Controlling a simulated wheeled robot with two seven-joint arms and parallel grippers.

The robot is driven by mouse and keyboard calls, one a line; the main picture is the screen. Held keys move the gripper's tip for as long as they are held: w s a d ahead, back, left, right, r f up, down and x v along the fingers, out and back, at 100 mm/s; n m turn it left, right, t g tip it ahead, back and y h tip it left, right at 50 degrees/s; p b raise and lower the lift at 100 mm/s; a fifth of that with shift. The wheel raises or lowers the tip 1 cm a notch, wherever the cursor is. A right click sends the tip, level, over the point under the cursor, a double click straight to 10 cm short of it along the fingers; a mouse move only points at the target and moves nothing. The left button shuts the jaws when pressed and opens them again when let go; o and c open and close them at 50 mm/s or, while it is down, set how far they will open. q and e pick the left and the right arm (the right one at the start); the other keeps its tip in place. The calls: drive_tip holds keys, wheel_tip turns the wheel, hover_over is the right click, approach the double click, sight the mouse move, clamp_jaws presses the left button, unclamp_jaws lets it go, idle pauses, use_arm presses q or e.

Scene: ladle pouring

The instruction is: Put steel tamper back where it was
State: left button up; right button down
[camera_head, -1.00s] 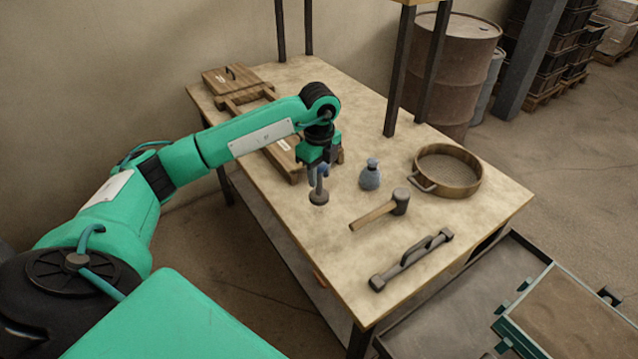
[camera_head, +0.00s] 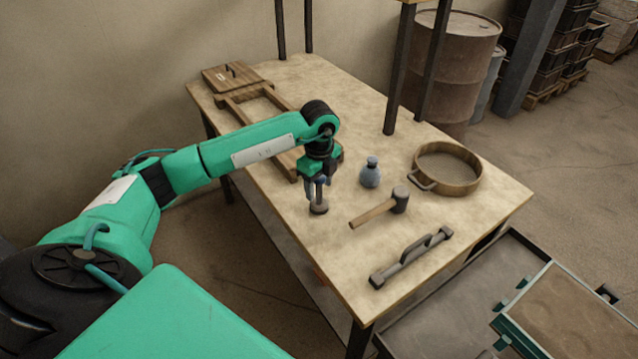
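The steel tamper (camera_head: 319,207) has a round dark foot and a thin upright handle. It is at the table's left front edge, left of the mallet. My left gripper (camera_head: 317,186) points down with its fingers around the tamper's handle and is shut on it. The tamper looks upright. I cannot tell whether its foot touches the table top or hangs just above it. My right gripper is not in view.
On the table (camera_head: 420,285) are a blue-grey bottle (camera_head: 370,175), a mallet (camera_head: 375,211), a bar with a handle (camera_head: 412,258) and a round sieve (camera_head: 449,170). A wooden frame (camera_head: 283,163) lies partly behind my arm. Bare table lies in front of the tamper.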

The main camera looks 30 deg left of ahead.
use_arm(q)
drive_tip(key=shift+r, duration=0.5)
wheel_tip(320, 180, up, 3)
drive_tip(key=shift+r+b, duration=0.1)
drive_tip(key=shift+b, duration=0.25)
wheel_tip(320, 180, up, 7)
drive_tip(key=shift+r+b, duration=0.2)
drive_tip(key=shift+b, duration=0.3)
drive_tip(key=shift+r, duration=0.4)
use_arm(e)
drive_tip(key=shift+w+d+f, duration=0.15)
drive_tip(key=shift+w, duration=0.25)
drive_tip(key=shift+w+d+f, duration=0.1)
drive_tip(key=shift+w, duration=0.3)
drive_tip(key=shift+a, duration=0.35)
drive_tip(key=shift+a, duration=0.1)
